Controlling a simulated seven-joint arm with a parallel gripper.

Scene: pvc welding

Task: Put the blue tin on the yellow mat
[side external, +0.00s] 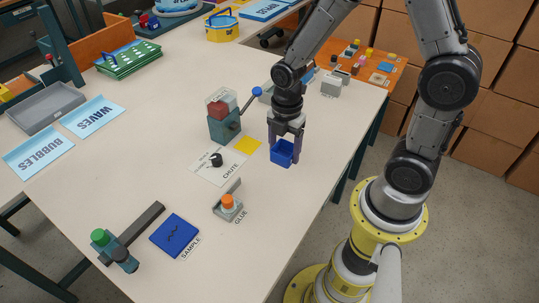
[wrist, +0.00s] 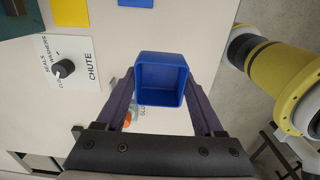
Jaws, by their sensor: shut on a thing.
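The blue tin (side external: 282,153) is an open-topped square box held between the fingers of my gripper (side external: 284,147). In the wrist view the tin (wrist: 162,79) sits between the fingertips of my gripper (wrist: 162,95), with its open side facing the camera. The yellow mat (side external: 248,145) is a small square on the table, to the left of the tin in the side view. In the wrist view part of the mat (wrist: 70,12) shows at the top left, apart from the tin. I cannot tell how far the tin is above the table.
A white CHUTE card (side external: 217,166) with a black knob lies beside the mat. A teal machine (side external: 224,125) with a blue-knobbed lever stands behind it. The GLUE fixture (side external: 228,205) with an orange cap is in front. A blue SAMPLE pad (side external: 174,235) lies further forward.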

